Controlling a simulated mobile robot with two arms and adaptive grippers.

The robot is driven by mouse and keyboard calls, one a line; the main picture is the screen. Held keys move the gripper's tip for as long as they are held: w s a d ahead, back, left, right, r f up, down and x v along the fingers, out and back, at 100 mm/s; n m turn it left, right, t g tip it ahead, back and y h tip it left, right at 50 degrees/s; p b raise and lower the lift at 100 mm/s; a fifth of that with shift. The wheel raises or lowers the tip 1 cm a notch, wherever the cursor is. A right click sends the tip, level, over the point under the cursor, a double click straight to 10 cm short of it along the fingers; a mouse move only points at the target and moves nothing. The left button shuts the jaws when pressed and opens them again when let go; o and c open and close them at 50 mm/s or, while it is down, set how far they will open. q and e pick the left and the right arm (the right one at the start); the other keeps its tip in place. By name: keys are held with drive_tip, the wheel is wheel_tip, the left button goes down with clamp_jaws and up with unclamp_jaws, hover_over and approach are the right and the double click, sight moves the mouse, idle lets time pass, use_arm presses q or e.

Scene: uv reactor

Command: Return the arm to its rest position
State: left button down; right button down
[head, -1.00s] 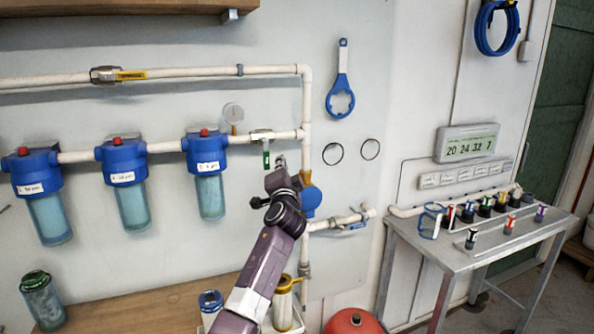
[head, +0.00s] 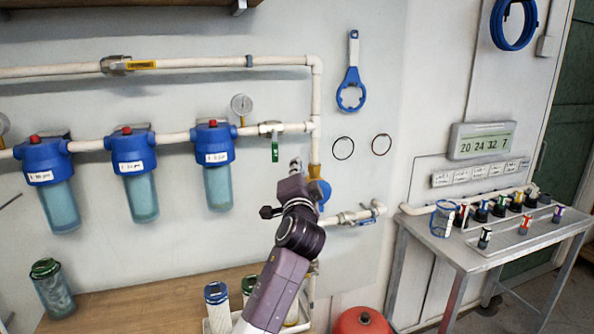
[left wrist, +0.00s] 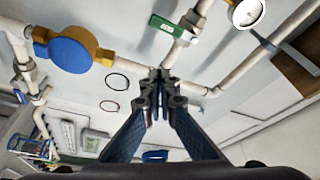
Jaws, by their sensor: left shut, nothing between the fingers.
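My left arm rises from the bottom middle of the head view. Its left gripper (head: 296,165) points up in front of the wall, just below the green-handled valve (head: 275,146) and left of a blue round fitting (head: 322,192). In the left wrist view the two fingers (left wrist: 160,78) meet at their tips, shut and empty. The brass and blue fitting (left wrist: 72,52) and the green valve handle (left wrist: 174,27) appear beyond the fingers there. I cannot tell the exact gap to the pipes. My right gripper is not in view.
Blue filter housings (head: 214,158) hang along the wall pipe. A wooden bench (head: 130,305) below holds canisters (head: 217,303). A metal table (head: 455,250) with small coloured-top items stands at right. A red rounded object (head: 360,321) is at the bottom.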

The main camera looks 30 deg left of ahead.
use_arm(q)
drive_tip(key=shift+d, duration=0.25)
drive_tip(key=shift+s+a, duration=0.1)
